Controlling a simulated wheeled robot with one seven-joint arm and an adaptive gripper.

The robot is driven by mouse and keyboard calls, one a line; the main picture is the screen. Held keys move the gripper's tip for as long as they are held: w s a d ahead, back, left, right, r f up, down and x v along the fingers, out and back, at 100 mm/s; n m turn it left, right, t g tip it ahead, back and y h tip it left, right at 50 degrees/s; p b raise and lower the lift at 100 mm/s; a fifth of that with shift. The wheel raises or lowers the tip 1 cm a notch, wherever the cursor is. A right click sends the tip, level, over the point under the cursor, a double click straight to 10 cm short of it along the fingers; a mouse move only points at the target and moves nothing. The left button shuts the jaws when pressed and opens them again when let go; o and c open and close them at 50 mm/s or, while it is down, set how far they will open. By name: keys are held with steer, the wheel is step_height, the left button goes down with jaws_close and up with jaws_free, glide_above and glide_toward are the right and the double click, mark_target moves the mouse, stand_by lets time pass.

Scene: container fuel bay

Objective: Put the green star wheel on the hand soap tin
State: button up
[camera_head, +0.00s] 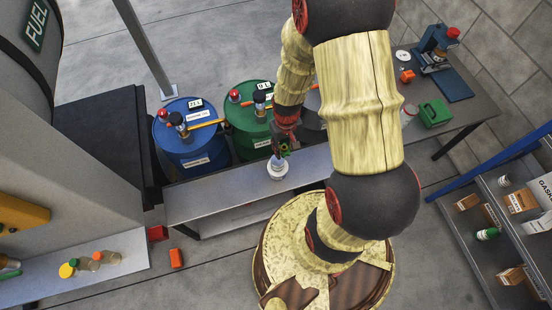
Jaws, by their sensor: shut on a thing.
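My gripper (281,147) is over the grey bench in the middle, pointing down and shut on a small green thing, which looks like the green star wheel (284,153). My fingers hide part of the wheel. Just below it stands a small white round container (277,172) on the bench, which may be the hand soap tin; its label cannot be read. The wheel appears above or at the container's top. I cannot tell whether they touch.
A blue drum (187,150) and a green drum (245,120), with pumps on top, stand behind the grey bench (220,197). A green can (434,112) is on the right table. Shelves (480,240) with boxes stand at right. The bench's left part is clear.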

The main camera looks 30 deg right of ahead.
steer(key=s+f, duration=0.3)
steer(key=s, duration=0.5)
steer(key=b, duration=0.4)
glide_above(278, 163)
steer(key=shift+m, duration=0.4)
steer(key=f, duration=0.9)
steer(key=shift+w+d+f, duration=0.25)
steer(key=shift+w+f, duration=0.2)
steer(key=shift+f, duration=0.15)
steer(key=shift+w+f+b, duration=0.2)
steer(key=shift+f+b, duration=0.75)
steer(key=shift+f, duration=0.65)
steer(key=shift+f, duration=0.1)
steer(key=o, duration=1.1)
steer(key=shift+o, duration=0.2)
